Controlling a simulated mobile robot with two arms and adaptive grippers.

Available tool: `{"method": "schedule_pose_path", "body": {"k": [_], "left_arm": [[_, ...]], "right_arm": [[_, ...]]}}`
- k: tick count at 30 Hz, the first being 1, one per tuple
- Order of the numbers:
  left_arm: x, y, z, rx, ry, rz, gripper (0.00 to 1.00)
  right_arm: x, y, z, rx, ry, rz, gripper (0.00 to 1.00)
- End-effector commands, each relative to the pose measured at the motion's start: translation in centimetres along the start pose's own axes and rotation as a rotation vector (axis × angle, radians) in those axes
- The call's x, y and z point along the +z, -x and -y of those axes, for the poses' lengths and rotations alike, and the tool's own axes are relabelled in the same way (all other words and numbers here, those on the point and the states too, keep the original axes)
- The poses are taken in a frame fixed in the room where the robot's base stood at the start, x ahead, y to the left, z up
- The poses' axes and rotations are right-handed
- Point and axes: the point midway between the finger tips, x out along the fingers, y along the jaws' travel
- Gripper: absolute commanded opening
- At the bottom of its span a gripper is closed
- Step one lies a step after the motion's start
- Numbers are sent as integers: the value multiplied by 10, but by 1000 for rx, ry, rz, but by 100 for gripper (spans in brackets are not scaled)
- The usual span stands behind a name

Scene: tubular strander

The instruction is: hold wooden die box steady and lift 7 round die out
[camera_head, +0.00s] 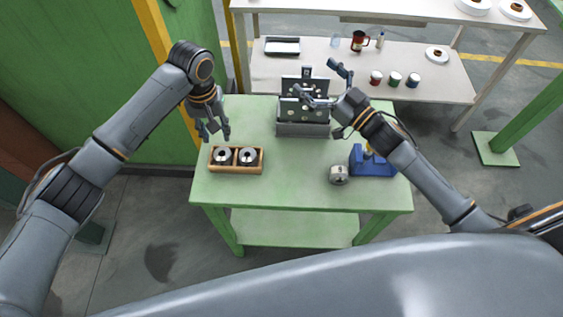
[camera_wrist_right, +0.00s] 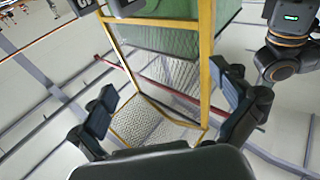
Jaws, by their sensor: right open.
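The wooden die box (camera_head: 211,167) sits on the left part of the green table. Two round steel dies with dark centres, the left die (camera_head: 222,156) and the right die (camera_head: 247,156), lie side by side in it. No number can be read on them. My left gripper (camera_head: 217,135) is above and behind the box's left end, pointing down, fingers apart and empty. My right gripper (camera_head: 316,79) is raised over the back of the table, open and empty, away from the box. Its spread fingers also show in the right wrist view (camera_wrist_right: 168,112), with nothing between them.
A grey bin with upright panels (camera_head: 302,130) stands at the table's back. A blue device (camera_head: 373,162) and a round metal part (camera_head: 339,175) are at the right. The front middle of the green table (camera_head: 290,190) is clear. A white bench (camera_head: 435,85) stands behind.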

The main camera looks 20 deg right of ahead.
Motion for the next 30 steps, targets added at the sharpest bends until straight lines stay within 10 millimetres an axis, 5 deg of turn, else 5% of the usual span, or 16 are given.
{"method": "schedule_pose_path", "body": {"k": [3, 7, 18, 24, 29, 30], "left_arm": [[0, 0, 0, 0, 0, 0, 38], [0, 0, 0, 0, 0, 0, 38], [0, 0, 0, 0, 0, 0, 38], [0, 0, 0, 0, 0, 0, 38], [0, 0, 0, 0, 0, 0, 38], [0, 0, 0, 0, 0, 0, 38]], "right_arm": [[4, -13, 74, -53, -566, -26, 100], [16, -18, 128, -48, -1198, 24, 100], [118, 33, 136, 475, -2423, 360, 100], [138, 62, 154, 740, -2828, 501, 100], [141, 72, 163, 844, -2969, 558, 100], [141, 72, 165, -847, 2958, -559, 100]]}}
